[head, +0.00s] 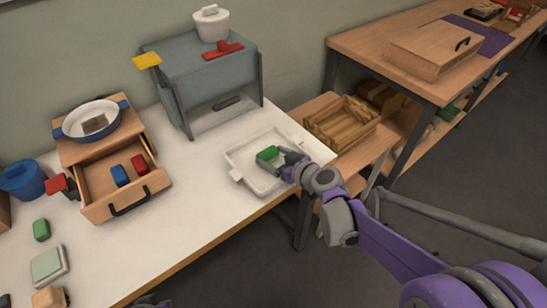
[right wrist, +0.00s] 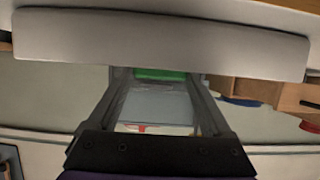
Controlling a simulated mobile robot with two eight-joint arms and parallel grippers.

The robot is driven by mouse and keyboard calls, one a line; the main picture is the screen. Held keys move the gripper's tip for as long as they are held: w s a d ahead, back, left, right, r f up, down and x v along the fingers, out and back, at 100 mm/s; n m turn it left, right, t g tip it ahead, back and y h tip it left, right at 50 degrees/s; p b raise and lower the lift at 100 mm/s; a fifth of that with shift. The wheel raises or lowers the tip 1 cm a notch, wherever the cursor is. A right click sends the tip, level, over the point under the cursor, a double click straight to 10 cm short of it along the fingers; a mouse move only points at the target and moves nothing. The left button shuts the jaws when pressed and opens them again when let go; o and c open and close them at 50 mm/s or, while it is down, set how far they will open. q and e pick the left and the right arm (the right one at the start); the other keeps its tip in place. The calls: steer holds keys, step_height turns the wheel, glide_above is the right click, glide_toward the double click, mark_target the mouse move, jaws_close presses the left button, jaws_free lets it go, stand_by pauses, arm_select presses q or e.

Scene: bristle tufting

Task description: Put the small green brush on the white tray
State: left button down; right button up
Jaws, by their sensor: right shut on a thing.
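The small green brush (head: 267,155) is in the jaws of my right gripper (head: 282,158), over the inside of the white tray (head: 252,182) in the head view. I cannot tell whether the brush touches the tray floor. In the right wrist view a green part of the brush (right wrist: 160,74) shows between the two fingers of the gripper (right wrist: 160,85); the rest of it is hidden. The tray lies on the white table near its right end. My left gripper does not show clearly; only a bit of grey and purple shows at the bottom edge of the head view.
A grey stand (head: 190,70) rises behind the tray. An open wooden drawer (head: 100,178) with a blue and a red block is to the left. A green block (head: 41,230) lies at far left. A wooden crate (head: 330,125) stands beyond the right end. The front middle of the table is clear.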

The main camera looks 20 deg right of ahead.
steer(key=shift+r, duration=0.1)
steer(key=o, duration=1.1)
steer(key=p+v, duration=0.3)
steer(key=v, duration=0.8)
steer(key=s+a+f+m+g, duration=0.1)
steer(key=s+a+f+g, duration=0.15)
steer(key=s, duration=0.25)
steer(key=s+a+f+g, duration=0.2)
steer(key=s+a+g, duration=0.1)
steer(key=s+a, duration=0.15)
steer(key=s+d+f+m+h, duration=0.1)
steer(key=s, duration=0.2)
steer(key=s+d+f+m+g+h, duration=0.1)
steer(key=s+h, duration=0.1)
steer(key=s, duration=0.1)
steer(key=s+d+f+m+g+h, duration=0.1)
steer(key=s, duration=0.2)
steer(key=shift+s+d+f+g+h, duration=0.1)
steer(key=shift+s+d+g+h, duration=0.2)
steer(key=shift+s+d, duration=0.1)
